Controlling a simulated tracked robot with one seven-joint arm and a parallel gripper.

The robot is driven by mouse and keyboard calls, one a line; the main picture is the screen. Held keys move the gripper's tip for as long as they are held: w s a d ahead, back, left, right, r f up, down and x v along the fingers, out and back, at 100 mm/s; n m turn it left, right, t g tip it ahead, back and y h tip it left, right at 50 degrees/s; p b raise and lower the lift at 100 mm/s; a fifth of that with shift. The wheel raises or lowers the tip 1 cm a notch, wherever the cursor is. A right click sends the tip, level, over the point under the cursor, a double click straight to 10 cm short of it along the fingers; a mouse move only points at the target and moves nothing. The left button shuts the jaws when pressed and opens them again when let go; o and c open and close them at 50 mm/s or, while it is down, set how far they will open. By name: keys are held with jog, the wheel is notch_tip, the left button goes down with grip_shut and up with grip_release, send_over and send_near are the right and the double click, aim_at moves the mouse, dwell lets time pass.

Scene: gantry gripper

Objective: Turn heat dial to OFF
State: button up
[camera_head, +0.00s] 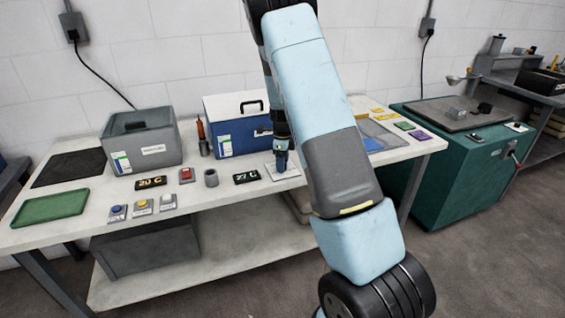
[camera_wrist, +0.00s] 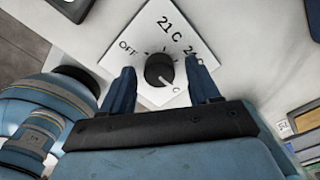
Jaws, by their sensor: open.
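The heat dial is a round black knob (camera_wrist: 159,70) on a white square plate (camera_wrist: 150,38) marked OFF, 21 C and other settings, partly hidden. In the wrist view OFF is at the plate's left and 21 C at its top. The knob's exact pointing is hard to tell. My gripper (camera_wrist: 162,82) is open, its two blue fingers on either side of the knob, with no clear contact visible. In the head view my gripper (camera_head: 281,158) is over the white dial plate (camera_head: 284,174) on the table, and the knob is hidden there.
A green tray (camera_head: 50,207) lies at the left.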

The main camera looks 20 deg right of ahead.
jog(key=c, duration=1)
